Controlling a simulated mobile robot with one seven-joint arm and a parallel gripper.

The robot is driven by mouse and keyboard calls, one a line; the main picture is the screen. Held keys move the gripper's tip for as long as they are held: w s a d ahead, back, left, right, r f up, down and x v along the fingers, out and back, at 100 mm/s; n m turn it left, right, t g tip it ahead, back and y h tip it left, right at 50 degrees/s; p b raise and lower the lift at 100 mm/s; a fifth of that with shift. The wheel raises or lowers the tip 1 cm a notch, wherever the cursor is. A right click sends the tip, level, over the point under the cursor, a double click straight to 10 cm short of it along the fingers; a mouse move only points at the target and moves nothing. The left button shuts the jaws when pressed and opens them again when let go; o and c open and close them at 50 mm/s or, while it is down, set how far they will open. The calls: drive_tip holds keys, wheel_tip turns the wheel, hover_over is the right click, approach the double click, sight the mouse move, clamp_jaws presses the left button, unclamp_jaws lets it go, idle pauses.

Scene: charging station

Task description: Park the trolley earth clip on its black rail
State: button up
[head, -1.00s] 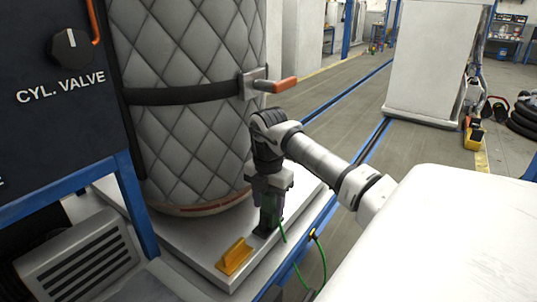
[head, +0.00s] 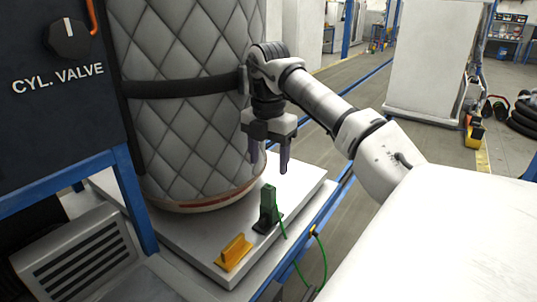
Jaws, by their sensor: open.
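The earth clip (head: 268,203) is a green upright piece on the trolley's white deck, with a thin green cable (head: 284,231) running from its base over the edge. It stands upright at a small black base, the rail (head: 264,226), most of which the clip hides. I cannot tell how deeply it is seated. My gripper (head: 269,165) points down above the clip, with its two fingers apart and nothing between them. A clear gap separates the fingertips from the clip's top.
A yellow wedge-shaped block (head: 234,253) sits on the white deck (head: 190,240) left of the clip. A quilted grey cylinder (head: 190,110) with a black strap stands close behind. A dark panel (head: 60,110) marked CYL. VALVE is at left.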

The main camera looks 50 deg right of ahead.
wheel_tip(320, 180, up, 2)
drive_tip(key=shift+r, duration=0.2)
idle(0.7)
